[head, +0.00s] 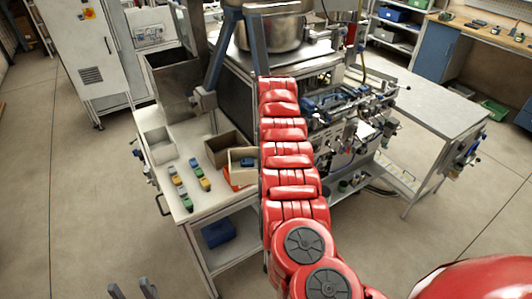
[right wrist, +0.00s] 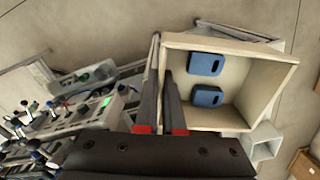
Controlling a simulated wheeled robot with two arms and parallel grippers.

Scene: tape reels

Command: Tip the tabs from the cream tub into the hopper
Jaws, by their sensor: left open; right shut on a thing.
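The cream tub (right wrist: 272,95) fills the right of the right wrist view, open side towards the camera. Two blue tabs, an upper one (right wrist: 205,64) and a lower one (right wrist: 207,97), lie inside it. My right gripper (right wrist: 161,100) is shut on the tub's left wall. My left gripper (head: 132,289) is open and empty at the bottom left. A dark open-topped bin (head: 172,75) and a steel bowl (head: 270,35) stand behind; I cannot tell which is the hopper.
A pale box (head: 158,143) and several small coloured blocks (head: 187,187) sit on the white worktop (head: 205,202). Machinery (head: 345,130) is right of my arm. Floor is clear at left.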

